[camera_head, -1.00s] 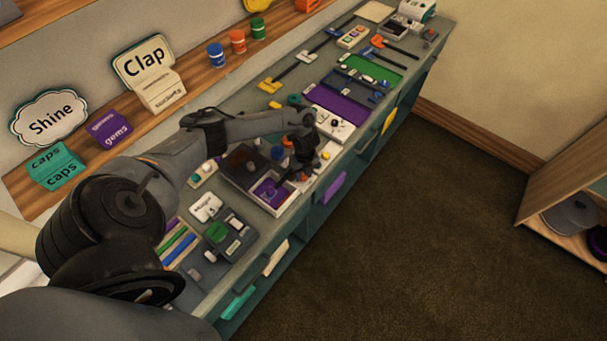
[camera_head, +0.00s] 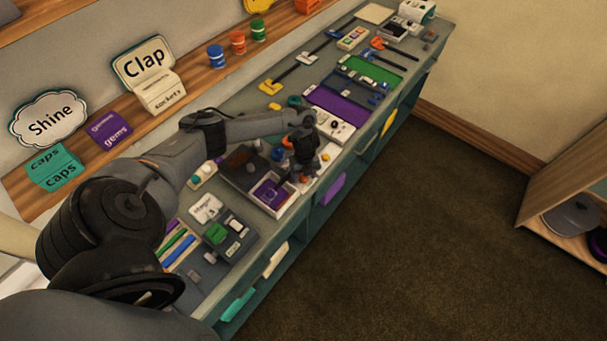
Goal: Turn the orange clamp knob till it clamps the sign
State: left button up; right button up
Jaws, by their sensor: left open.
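My left arm reaches in from the left, and its dark gripper (camera_head: 306,163) hangs over the work counter (camera_head: 262,116), beside a white tray with a purple inside (camera_head: 270,193). The gripper is open; nothing shows clearly between its fingers, which are small and dark. A small orange knob-like part (camera_head: 287,142) shows just left of the gripper, partly hidden by my wrist; I cannot tell whether they touch. A clamped sign cannot be made out there. A "Clap" sign (camera_head: 144,62) and a "Shine" sign (camera_head: 50,118) stand on the wall shelf. My right gripper is not in view.
Bar clamps with yellow (camera_head: 270,87) and orange (camera_head: 378,42) ends lie farther along the counter. A white box with knobs (camera_head: 336,128) is close beyond the gripper. A dark tray with a green block (camera_head: 217,232) is nearer. The carpet (camera_head: 430,240) at right is clear.

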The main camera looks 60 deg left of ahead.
pick_arm(q)
jog(key=shift+r, duration=0.15)
notch_tip(320, 180, up, 10)
jog(key=shift+w+r+p, duration=0.25)
jog(key=shift+p, duration=0.1)
jog(key=shift+d, duration=0.1)
dwell(0.4)
